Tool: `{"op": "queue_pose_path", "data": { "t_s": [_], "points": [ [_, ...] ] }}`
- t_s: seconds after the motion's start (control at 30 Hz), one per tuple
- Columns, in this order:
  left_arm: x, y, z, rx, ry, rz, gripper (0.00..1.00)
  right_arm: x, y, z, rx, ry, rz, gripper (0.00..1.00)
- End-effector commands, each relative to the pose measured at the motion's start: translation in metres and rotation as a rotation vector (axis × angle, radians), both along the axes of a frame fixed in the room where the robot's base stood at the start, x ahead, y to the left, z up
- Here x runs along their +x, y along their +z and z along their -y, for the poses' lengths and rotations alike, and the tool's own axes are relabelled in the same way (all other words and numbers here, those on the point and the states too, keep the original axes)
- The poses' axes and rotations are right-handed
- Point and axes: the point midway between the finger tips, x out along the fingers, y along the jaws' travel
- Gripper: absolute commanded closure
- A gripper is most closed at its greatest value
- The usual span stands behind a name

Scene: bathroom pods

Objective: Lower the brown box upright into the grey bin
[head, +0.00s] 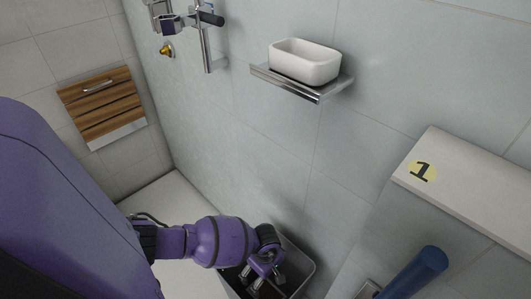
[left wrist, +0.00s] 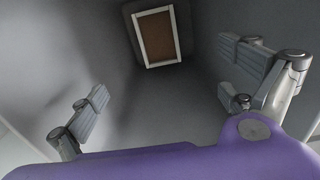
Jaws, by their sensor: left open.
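The grey bin (head: 306,262) stands low at the bottom of the head view, partly cut off and partly covered by my left arm. My left gripper (head: 266,283) points down at its opening. In the left wrist view, my left gripper (left wrist: 165,100) is open and empty, its fingers wide apart. The brown box (left wrist: 159,36) is deep between the bin's grey walls (left wrist: 85,50), beyond the fingertips and apart from them. It shows as a brown rectangle with a pale border; its height and sides are hidden. My right gripper is not in view.
A white dish (head: 304,62) sits on a metal wall shelf (head: 300,88) above the bin. A pale ledge marked 1 (head: 470,190) and a blue cylinder (head: 415,272) are at right. A wooden folding seat (head: 102,105) is on the left wall.

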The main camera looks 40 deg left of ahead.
Motion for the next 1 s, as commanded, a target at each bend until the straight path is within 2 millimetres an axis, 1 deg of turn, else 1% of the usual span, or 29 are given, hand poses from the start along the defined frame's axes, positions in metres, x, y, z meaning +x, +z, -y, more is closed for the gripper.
{"op": "queue_pose_path", "data": {
  "t_s": [0.13, 0.23, 0.5, 0.6, 0.7, 0.83, 1.0],
  "points": [
    [0.001, 0.006, 0.000, 0.000, -0.002, 0.001, 0.02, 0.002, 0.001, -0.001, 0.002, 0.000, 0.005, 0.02],
    [0.001, 0.019, -0.001, 0.001, -0.002, 0.003, 0.02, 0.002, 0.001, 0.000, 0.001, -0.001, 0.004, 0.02],
    [0.000, 0.077, -0.001, 0.001, -0.004, 0.003, 0.02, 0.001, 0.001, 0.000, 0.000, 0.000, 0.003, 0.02],
    [0.000, 0.095, -0.001, 0.001, -0.003, 0.003, 0.02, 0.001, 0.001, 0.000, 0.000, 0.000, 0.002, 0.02],
    [0.000, 0.109, 0.000, 0.001, -0.001, 0.001, 0.02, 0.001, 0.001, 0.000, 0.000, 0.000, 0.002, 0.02],
    [0.000, 0.118, 0.000, 0.001, -0.001, 0.001, 0.02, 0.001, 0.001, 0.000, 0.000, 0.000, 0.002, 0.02],
    [0.000, 0.121, 0.000, 0.000, 0.000, 0.000, 0.02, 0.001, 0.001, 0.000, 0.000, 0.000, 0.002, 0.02]
  ]
}}
